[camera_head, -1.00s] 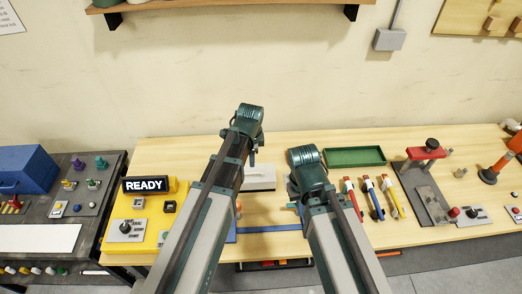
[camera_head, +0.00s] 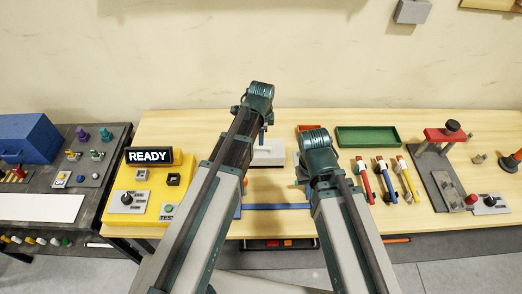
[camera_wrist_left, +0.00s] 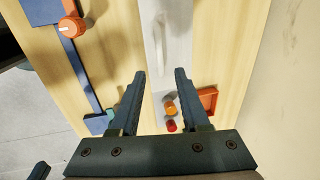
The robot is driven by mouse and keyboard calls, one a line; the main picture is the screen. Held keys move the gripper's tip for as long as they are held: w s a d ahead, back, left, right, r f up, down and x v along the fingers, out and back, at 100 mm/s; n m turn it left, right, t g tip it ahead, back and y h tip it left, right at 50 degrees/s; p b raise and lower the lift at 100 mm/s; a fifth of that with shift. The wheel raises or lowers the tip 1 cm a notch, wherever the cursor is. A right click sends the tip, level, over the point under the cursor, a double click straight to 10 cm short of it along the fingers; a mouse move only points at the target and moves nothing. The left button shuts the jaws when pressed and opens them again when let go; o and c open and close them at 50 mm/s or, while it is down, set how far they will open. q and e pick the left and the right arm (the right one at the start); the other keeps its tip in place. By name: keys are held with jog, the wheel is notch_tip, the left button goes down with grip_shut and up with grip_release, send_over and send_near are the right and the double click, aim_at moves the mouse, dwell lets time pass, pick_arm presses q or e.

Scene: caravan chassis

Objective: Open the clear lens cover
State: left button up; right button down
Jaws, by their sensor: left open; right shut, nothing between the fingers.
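My left gripper (camera_wrist_left: 161,74) is open and empty, its fingers pointing toward a pale grey plate (camera_wrist_left: 168,35) with a raised handle. The plate also shows as a white block on the table in the head view (camera_head: 268,153), just right of my left gripper (camera_head: 262,137). An orange round piece (camera_wrist_left: 170,108) and a red one (camera_wrist_left: 171,126) lie near the right finger in the wrist view. I cannot pick out a clear lens cover in either view. My right gripper (camera_head: 303,178) is shut and empty over the table, its fingers partly hidden by its wrist.
A yellow READY box (camera_head: 150,185) stands at left. A green tray (camera_head: 367,137), several coloured tools (camera_head: 388,180) and a red-topped press (camera_head: 445,135) stand at right. A blue strip (camera_head: 275,207) runs along the front. An orange knob (camera_wrist_left: 71,27) and orange tray (camera_wrist_left: 208,98) flank the plate.

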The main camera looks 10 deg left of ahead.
aim_at(261, 147)
pick_arm(q)
jog(key=f+b, duration=0.3)
jog(key=w+f+b, duration=0.1)
jog(key=f+b, duration=0.2)
jog(key=f, duration=0.1)
jog(key=shift+w+a, duration=0.15)
jog(key=shift+w, duration=0.05)
grip_shut()
dwell(1.2)
